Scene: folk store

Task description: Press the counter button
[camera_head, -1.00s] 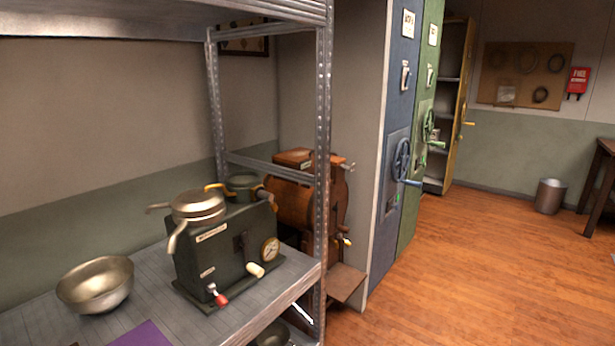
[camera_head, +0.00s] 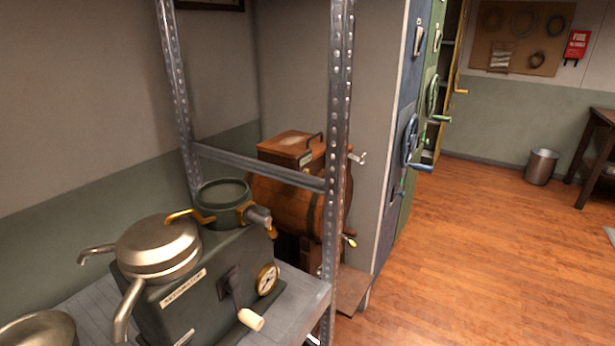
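I cannot make out a counter button for certain in the head view. A dark green machine (camera_head: 205,291) stands on the metal shelf at the lower left, with a silver lidded pot on top, a round gauge (camera_head: 267,280) and a crank with a cream handle (camera_head: 250,319) on its front. The lower part of its front is cut off by the bottom edge of the picture. My gripper is not in view.
The shelf's metal upright (camera_head: 337,150) stands right of the machine. A silver bowl (camera_head: 40,330) is at the lower left. A brown wooden barrel-like machine (camera_head: 290,203) and blue and green cabinets with wheels stand beyond. The wooden floor (camera_head: 480,250) at right is open; a bin (camera_head: 541,167) stands far back.

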